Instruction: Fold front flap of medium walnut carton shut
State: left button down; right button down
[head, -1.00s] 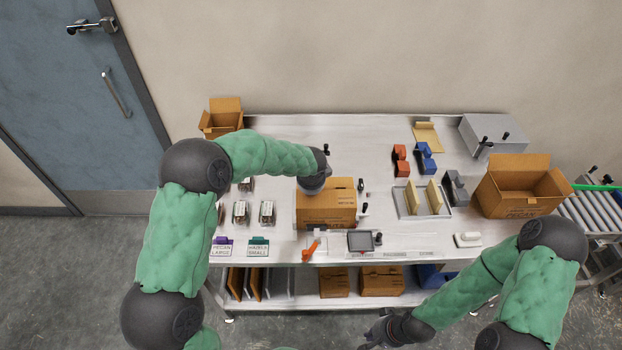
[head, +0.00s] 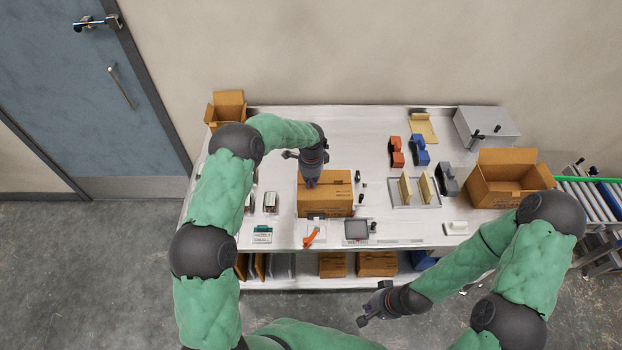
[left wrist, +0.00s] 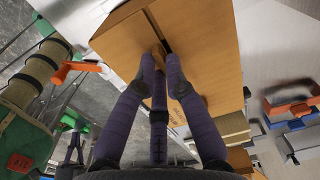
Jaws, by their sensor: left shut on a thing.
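The brown carton (head: 335,205) stands at the middle of the table near the front edge. Its top looks mostly closed, with a dark seam across it. My left gripper (head: 311,183) is over the left part of that top. In the left wrist view the carton top (left wrist: 205,35) fills the upper middle, and my left fingers (left wrist: 162,75) are shut on a narrow brown part of the carton at the seam. Which flap this is cannot be told. My right gripper (head: 368,312) hangs low in front of the table, away from the carton; its finger opening is unclear.
Right of the carton are a divided tray (head: 412,198), a blue tool (head: 420,150) and an open carton (head: 500,175). An orange-handled tool (head: 311,237) and a dark-screened device (head: 356,229) lie in front. Another open carton (head: 228,108) stands back left.

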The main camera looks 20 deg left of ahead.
pick_arm(q)
jog(key=shift+f, duration=0.1)
dwell(0.3)
jog(key=c, duration=1.3)
grip_release()
notch_tip(320, 180, up, 12)
jog(key=shift+w+f, duration=0.1)
jog(key=shift+w, duration=0.05)
